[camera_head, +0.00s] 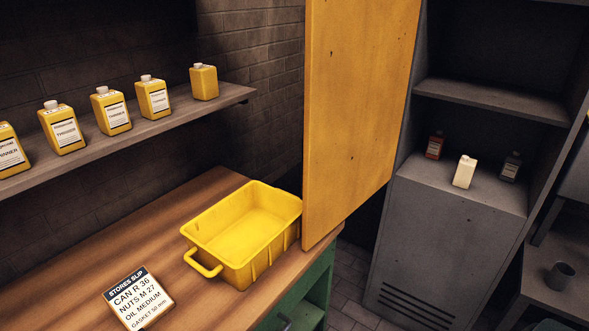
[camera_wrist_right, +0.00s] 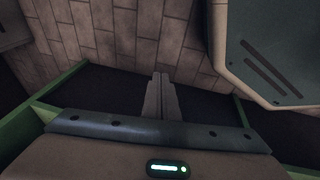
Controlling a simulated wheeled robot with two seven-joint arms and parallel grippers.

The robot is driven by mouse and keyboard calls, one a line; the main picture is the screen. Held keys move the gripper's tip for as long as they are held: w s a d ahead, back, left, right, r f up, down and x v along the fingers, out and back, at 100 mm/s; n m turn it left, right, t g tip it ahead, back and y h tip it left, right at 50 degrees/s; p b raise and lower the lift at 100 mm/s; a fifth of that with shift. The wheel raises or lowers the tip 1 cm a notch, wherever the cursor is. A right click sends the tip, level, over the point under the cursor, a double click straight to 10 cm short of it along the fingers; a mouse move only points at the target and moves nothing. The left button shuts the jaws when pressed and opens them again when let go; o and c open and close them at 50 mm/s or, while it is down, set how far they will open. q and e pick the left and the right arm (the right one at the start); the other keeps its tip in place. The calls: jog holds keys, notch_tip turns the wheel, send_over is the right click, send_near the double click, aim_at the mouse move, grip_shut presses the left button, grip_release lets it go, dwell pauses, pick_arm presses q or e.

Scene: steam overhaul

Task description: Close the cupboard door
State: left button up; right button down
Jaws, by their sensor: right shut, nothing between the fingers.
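The cupboard is a tall grey metal unit (camera_head: 440,240) at the right of the head view. Its yellow door (camera_head: 355,110) stands open, swung out to the left of the cupboard's opening, so the shelves inside are exposed. The door's lower end is beside the workbench's right end in the picture; I cannot tell whether they touch. My right gripper (camera_wrist_right: 161,80) shows in the right wrist view, shut and empty, with paving below it. The door is not recognisable in that view. Neither gripper shows in the head view.
A yellow bin (camera_head: 212,262) and a stores slip (camera_head: 138,298) are on the wooden workbench (camera_head: 60,270). Several yellow bottles stand on a wall shelf (camera_head: 190,112). Inside the cupboard are a red bottle (camera_head: 435,146), a cream bottle (camera_head: 464,172) and a dark bottle (camera_head: 511,166).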

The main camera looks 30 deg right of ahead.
jog(key=w+d+r+n+t+h, duration=0.1)
jog(key=w+d+r+t+h, duration=0.1)
jog(key=w+r, duration=1)
jog(key=w+d+r+n+t+h+p, duration=0.1)
jog(key=w+r+h, duration=0.5)
jog(key=r, duration=2.9)
jog(key=w+d+r+n+t+h, duration=0.2)
jog(key=w+d+r+t+h, duration=0.2)
jog(key=w+r, duration=1.5)
notch_tip(320, 180, up, 5)
jog(key=t, duration=0.2)
jog(key=shift+w+d+t, duration=0.25)
jog(key=shift+d+t, duration=0.05)
jog(key=shift+t, duration=0.1)
jog(key=shift+w+f, duration=0.1)
